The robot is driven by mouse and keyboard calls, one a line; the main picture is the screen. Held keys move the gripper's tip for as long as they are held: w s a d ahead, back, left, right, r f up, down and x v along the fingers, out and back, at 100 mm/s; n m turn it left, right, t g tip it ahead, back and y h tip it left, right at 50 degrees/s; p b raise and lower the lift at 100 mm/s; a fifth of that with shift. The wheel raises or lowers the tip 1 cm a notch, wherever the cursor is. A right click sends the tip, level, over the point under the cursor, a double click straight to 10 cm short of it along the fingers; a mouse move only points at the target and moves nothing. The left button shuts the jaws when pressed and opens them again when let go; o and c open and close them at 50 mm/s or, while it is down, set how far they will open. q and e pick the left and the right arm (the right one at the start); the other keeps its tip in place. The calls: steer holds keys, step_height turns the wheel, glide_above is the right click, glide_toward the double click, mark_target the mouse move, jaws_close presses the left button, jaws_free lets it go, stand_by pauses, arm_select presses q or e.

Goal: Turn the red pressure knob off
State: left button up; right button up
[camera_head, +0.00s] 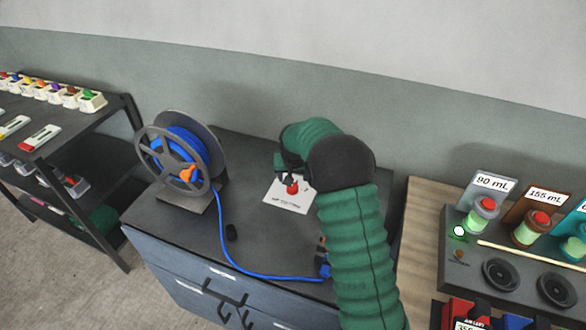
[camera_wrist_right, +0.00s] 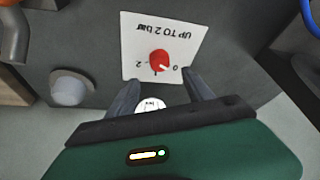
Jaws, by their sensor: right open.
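The red pressure knob (camera_head: 292,188) sits on a white label plate (camera_head: 276,197) on top of the dark cabinet. In the right wrist view the knob (camera_wrist_right: 159,62) shows a white pointer mark directed towards the "0" on the plate (camera_wrist_right: 190,28), which reads "UP TO 2 bar". My right gripper (camera_wrist_right: 166,82) is open, its two fingers apart and just short of the knob, with nothing between them but part of a round white gauge (camera_wrist_right: 150,104). In the head view my right arm's green sleeve hides part of the cabinet top. My left gripper is not in view.
A hose reel (camera_head: 180,155) with blue hose stands left on the cabinet (camera_head: 255,240), and the hose runs along its front edge. A shelf (camera_head: 60,150) with small containers is at left. A wooden table (camera_head: 425,215) with a bottle rack is at right.

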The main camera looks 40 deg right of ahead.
steer(key=v, duration=0.8)
